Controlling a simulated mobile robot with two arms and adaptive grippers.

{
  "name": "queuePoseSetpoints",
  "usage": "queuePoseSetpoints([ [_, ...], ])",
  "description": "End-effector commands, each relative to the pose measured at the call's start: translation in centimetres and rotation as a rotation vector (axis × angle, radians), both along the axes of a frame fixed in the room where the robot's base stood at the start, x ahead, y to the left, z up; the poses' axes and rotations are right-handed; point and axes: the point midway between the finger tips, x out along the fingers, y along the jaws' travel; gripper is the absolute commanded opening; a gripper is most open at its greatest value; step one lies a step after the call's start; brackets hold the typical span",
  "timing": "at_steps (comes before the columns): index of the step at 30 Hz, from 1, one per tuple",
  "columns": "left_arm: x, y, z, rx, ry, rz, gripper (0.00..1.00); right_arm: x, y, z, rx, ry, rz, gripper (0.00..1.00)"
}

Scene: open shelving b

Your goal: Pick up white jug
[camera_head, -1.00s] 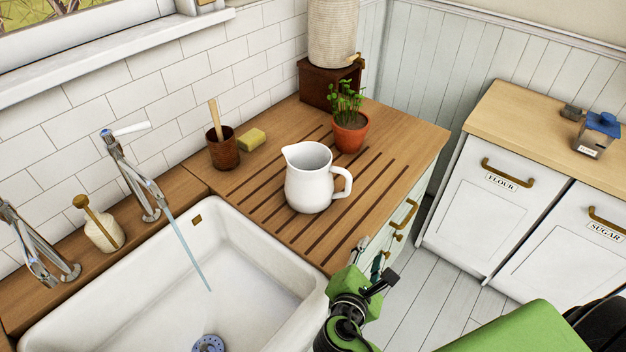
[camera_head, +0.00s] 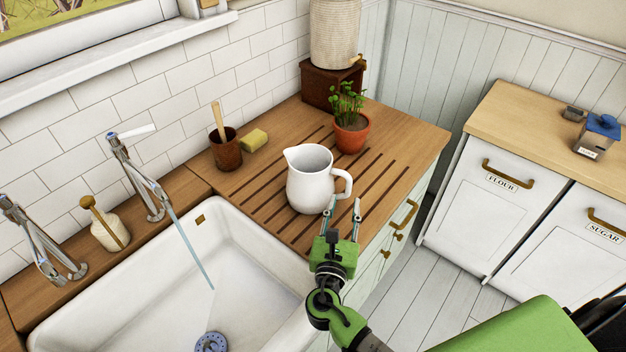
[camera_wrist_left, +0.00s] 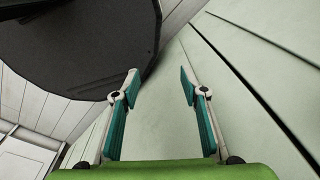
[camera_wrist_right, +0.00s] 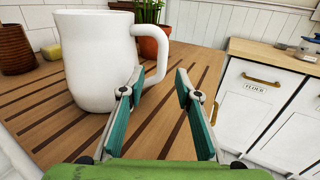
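The white jug (camera_head: 309,182) stands upright on the slatted wooden drainboard (camera_head: 262,199), its spout to the left and its handle to the right. In the right wrist view the jug (camera_wrist_right: 92,62) fills the upper left, with its handle just beyond the fingers. My right gripper (camera_head: 343,207) is open and empty, close in front of the jug's handle side; in its wrist view (camera_wrist_right: 161,82) nothing lies between the fingers. My left gripper (camera_wrist_left: 160,82) is open and empty in its own wrist view, away from the jug, and is out of the head view.
A potted plant (camera_head: 350,132) stands behind the jug. A brown cup (camera_head: 226,153) and a yellow sponge (camera_head: 254,140) are at the back left. The white sink (camera_head: 245,250) with running water lies to the left. The drainboard's right side is clear.

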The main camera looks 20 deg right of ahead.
Motion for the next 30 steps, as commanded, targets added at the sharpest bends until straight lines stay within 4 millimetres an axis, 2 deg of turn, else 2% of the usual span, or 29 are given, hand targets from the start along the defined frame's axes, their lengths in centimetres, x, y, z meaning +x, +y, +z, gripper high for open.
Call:
queuePoseSetpoints([
  [8, 0.0, 0.0, 1.1, 0.0, 0.0, 0.001, 0.4, 1.9, -1.3, 0.3, -0.001, 0.001, -0.001, 0.31],
  [12, 0.0, 0.0, 2.3, 0.0, 0.0, 0.001, 0.4, 3.6, -2.6, 0.5, 0.0, 0.0, -0.001, 0.31],
  [15, 0.0, 0.0, 2.5, 0.0, 0.0, 0.001, 0.4, 4.6, -3.2, 0.3, 0.001, -0.001, 0.0, 0.31],
  [25, 0.1, -0.2, 2.5, -0.002, 0.0, 0.003, 0.4, 5.2, -3.6, 0.0, 0.003, 0.001, 0.0, 0.31],
  [26, 0.0, -0.2, 2.5, -0.002, 0.0, 0.003, 0.4, 5.2, -3.6, 0.0, 0.003, 0.001, 0.0, 0.26],
  [29, 0.0, -0.2, 2.5, -0.002, 0.0, 0.003, 0.4, 5.2, -3.6, 0.0, 0.003, 0.001, 0.0, 0.0],
  [30, 0.0, -0.2, 2.5, -0.002, 0.0, 0.003, 0.4, 5.2, -3.6, 0.0, 0.003, 0.001, 0.0, 0.0],
])
